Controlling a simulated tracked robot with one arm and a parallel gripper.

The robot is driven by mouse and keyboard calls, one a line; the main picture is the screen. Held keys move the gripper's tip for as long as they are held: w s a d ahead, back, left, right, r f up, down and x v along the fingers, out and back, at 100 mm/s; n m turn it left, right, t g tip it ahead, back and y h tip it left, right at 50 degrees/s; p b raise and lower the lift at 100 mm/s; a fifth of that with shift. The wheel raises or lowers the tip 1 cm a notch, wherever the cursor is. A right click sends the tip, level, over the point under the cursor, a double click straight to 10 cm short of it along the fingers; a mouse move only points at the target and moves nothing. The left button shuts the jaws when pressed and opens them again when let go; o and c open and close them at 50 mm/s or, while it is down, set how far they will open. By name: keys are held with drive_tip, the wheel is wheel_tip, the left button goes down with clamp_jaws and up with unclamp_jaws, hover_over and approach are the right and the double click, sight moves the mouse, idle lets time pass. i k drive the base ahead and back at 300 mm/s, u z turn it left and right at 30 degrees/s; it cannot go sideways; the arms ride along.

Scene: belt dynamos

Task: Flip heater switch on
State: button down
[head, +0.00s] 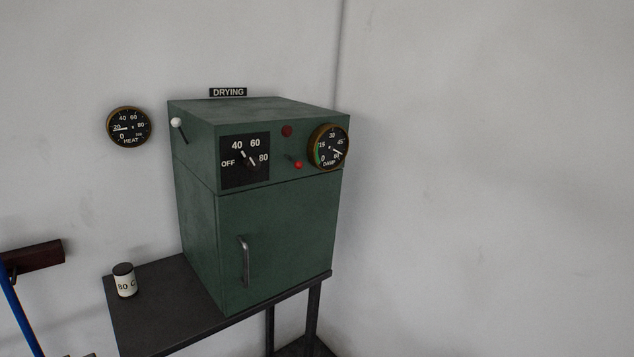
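A green drying cabinet (275,235) stands on a dark table in the head view, under a DRYING sign (228,92). Its front panel has a black dial (244,160) marked OFF, 40, 60 and 80, with the pointer slanting from upper left to lower right. Right of the dial is a small red-tipped toggle (298,164), tilted down to the right, below a dark red lamp (287,131). A white-knobbed lever (177,122) is on the cabinet's left side, knob up. No label shows which is the heater switch. My gripper is not in view.
A DAMP gauge (329,148) is at the cabinet's right front. A HEAT gauge (128,127) on the wall reads near 20. A brown block (32,257) and blue bar (14,312) are far left.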

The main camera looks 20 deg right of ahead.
sight(299, 164)
drive_tip(key=z, duration=0.1)
drive_tip(key=i, duration=1)
drive_tip(key=u, duration=0.1)
